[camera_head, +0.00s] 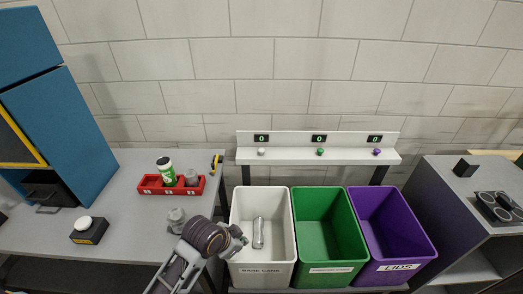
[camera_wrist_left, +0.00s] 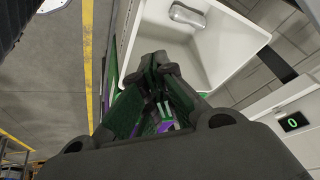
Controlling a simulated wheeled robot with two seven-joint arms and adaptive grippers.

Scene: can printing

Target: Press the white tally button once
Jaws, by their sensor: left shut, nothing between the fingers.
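The white tally button (camera_head: 261,152) sits on a white shelf (camera_head: 300,157), at the left of a row with a green button (camera_head: 320,152) and a purple button (camera_head: 377,152). A small display (camera_head: 261,138) behind the white button reads 0. My left gripper (camera_head: 241,238) is over the left edge of the white bin, lower in the picture than the white button and apart from it. It is shut and empty, also in the left wrist view (camera_wrist_left: 160,66). A display reading 0 (camera_wrist_left: 293,123) shows at right there; the white button is not clear in that view. My right gripper is not in view.
Below the shelf stand a white bin (camera_head: 279,195) holding a silver can (camera_head: 258,233), a green bin (camera_head: 318,195) and a purple bin (camera_head: 390,200). A red rack (camera_head: 150,189) with a green-white can (camera_head: 166,170) is on the grey table at left.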

